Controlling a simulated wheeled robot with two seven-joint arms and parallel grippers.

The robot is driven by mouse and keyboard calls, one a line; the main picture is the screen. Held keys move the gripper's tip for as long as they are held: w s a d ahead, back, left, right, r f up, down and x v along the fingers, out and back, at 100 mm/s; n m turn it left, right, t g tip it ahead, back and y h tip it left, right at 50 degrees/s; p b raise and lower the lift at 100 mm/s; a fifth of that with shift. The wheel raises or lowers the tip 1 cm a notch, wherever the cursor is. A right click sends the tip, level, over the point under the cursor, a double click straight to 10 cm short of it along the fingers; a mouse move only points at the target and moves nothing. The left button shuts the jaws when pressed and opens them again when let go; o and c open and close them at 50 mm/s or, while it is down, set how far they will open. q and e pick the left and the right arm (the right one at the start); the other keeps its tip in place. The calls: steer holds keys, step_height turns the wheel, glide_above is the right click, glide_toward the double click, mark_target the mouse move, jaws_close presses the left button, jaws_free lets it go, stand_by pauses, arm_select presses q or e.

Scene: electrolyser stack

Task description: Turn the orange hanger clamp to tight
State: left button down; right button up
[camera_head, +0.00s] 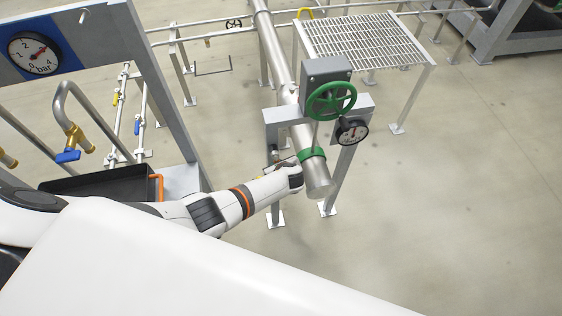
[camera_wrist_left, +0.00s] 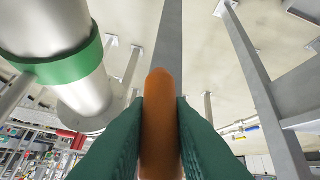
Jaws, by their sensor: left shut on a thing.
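The orange hanger clamp (camera_wrist_left: 160,130) shows in the left wrist view as a rounded orange piece, upright in the picture. The green fingers of my left gripper (camera_wrist_left: 160,104) are shut on it from both sides. Its lower part is hidden between the fingers. In the head view my left arm reaches to the grey pipe (camera_head: 271,48) near its capped end, and my wrist hides the clamp and the fingers. My right gripper is not in view.
A green band (camera_head: 312,154) circles the pipe beside my left wrist. A green handwheel (camera_head: 332,100) and a gauge (camera_head: 352,130) stand just above. A black tray (camera_head: 100,183) and a blue-handled valve (camera_head: 68,156) are at left.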

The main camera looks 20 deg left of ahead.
arm_select(q)
steer(key=shift+s+a+m+g+y, duration=0.2)
steer(key=shift+a+m+g+y, duration=0.1)
steer(key=shift+a+y, duration=0.1)
stand_by(0.4)
steer(key=c, duration=1.3)
jaws_free()
steer(key=shift+d, duration=0.1)
steer(key=shift+s+d+r, duration=0.1)
steer(key=shift+r, duration=0.05)
steer(key=p+v, duration=0.4)
steer(key=v, duration=0.7)
steer(key=shift+s, duration=0.2)
steer(key=shift+d+r, duration=0.1)
steer(key=shift+d, duration=0.05)
